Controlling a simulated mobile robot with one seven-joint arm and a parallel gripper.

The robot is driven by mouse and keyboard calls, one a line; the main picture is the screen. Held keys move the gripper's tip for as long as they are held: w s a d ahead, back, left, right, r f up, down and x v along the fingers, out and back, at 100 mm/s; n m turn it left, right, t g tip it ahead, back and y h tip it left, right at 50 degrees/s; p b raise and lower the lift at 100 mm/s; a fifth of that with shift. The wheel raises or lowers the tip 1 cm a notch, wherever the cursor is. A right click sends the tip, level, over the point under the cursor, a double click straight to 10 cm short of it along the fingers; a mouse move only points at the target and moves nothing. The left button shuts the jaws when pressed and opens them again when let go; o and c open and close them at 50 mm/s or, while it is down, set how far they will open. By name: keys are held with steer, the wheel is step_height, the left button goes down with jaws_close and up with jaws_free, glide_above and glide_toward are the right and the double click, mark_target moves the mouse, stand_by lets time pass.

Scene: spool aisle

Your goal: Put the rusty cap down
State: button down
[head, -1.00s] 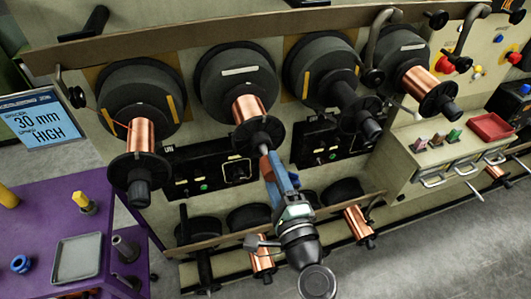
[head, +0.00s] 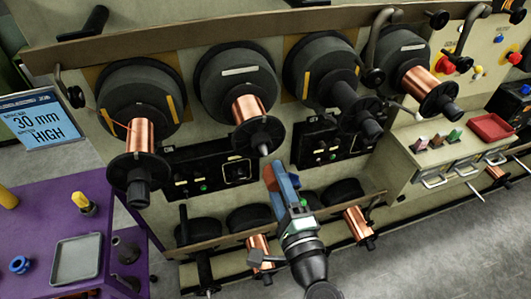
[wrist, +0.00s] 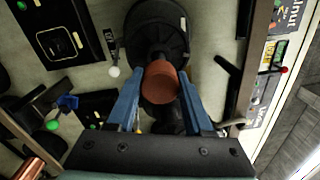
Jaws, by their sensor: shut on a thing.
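The rusty cap is a short red-brown cylinder (wrist: 161,82) between the blue fingers of my gripper (wrist: 161,100) in the wrist view. In the head view, my gripper (head: 279,174) is shut on the cap (head: 268,177), which shows as a reddish patch beside the blue finger. The gripper is just below and in front of the second spool from the left (head: 248,110), apart from its pale spindle tip (head: 264,149). The cap is in the air, and its far side is hidden.
A purple cart (head: 38,216) at left carries a grey tray (head: 77,258), a blue ring (head: 20,265) and a yellow-topped part (head: 82,202). A red tray (head: 492,128) sits on the right cabinet. A rail with lower spools (head: 330,202) lies below my gripper.

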steer(key=shift+v, duration=1.5)
